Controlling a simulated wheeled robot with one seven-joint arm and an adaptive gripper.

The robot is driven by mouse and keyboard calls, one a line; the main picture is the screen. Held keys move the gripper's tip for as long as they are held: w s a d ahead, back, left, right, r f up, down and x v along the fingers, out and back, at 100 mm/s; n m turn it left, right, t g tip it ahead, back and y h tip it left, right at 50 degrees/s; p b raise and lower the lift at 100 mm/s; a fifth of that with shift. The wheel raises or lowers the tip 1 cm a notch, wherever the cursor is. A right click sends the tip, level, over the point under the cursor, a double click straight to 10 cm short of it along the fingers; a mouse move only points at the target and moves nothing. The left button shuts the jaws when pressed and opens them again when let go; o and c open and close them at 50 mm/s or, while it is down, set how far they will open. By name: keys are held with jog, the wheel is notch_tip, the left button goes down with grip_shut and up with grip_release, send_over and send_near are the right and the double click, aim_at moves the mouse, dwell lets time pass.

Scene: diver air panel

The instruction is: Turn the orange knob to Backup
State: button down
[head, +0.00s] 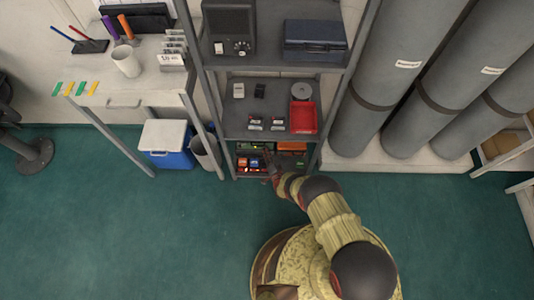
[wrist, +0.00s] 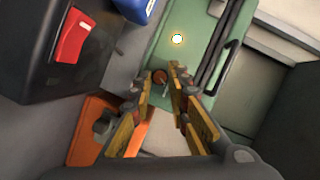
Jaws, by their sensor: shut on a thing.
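The orange knob (wrist: 160,77) is small and round and sits on a green panel (wrist: 185,75) in the wrist view. My gripper (wrist: 162,82) is shut on the knob, one finger on each side of it. The fingers hide part of the knob, and I cannot read its pointer or any Backup label. A bright lamp (wrist: 177,39) glows on the panel just above the knob. In the head view my gripper (head: 270,168) reaches into the lowest shelf bay, and the knob is too small to make out.
In the wrist view a dark box with a red switch (wrist: 75,32) is at left, a blue part (wrist: 138,8) at top and an orange object (wrist: 92,128) lower left. In the head view, shelf posts (head: 320,150) flank the bay. A blue cooler (head: 168,145) stands left.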

dwell(0.3)
jog(key=c, duration=1.7)
grip_release()
jog(key=v, duration=1.2)
